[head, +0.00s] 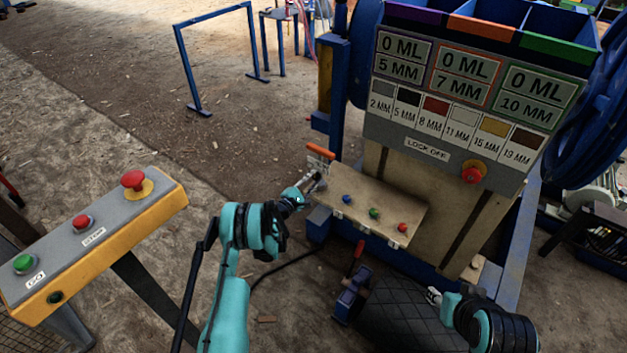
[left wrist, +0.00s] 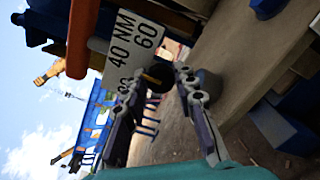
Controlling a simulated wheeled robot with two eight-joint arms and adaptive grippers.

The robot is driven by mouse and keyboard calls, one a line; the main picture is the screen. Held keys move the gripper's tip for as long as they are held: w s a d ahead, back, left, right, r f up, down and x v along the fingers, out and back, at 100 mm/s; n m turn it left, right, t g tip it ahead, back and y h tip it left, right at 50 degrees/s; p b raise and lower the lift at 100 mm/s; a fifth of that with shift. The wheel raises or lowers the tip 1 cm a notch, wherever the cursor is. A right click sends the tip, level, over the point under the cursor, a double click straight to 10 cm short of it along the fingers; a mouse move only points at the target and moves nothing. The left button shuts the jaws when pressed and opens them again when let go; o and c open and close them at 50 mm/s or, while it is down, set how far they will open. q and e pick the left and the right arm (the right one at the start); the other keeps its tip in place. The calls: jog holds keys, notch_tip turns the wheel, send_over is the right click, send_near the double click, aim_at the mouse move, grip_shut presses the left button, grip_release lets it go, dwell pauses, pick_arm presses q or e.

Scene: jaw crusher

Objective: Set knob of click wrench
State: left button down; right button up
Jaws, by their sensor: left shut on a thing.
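The click wrench shows by its orange handle (head: 320,151) at the left end of a wooden shelf in the head view. In the left wrist view the orange handle (left wrist: 82,38) stands beside a white scale plate (left wrist: 133,42) reading "40 NM" and "60", with another number partly hidden. My left gripper (head: 313,184) is at the wrench, just below the handle. In the left wrist view its fingers (left wrist: 160,78) are closed around a dark round knob (left wrist: 157,73) beside the plate. My right gripper (head: 434,296) hangs low at the right, away from the wrench; its jaws are too small to read.
The wooden shelf (head: 385,192) carries blue, green and red buttons, right of my left gripper. Above it stands a grey panel (head: 385,130) with size labels and a red stop button (head: 472,174). A yellow-sided control box (head: 120,235) is at the left. Open ground lies between.

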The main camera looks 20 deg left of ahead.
pick_arm(q)
jog(key=c, duration=1.2)
grip_release()
jog(key=shift+s, duration=0.1)
jog(key=v, duration=0.7)
jog(key=shift+s+a, duration=0.1)
jog(key=shift+s, duration=0.05)
jog(key=shift+r, duration=0.1)
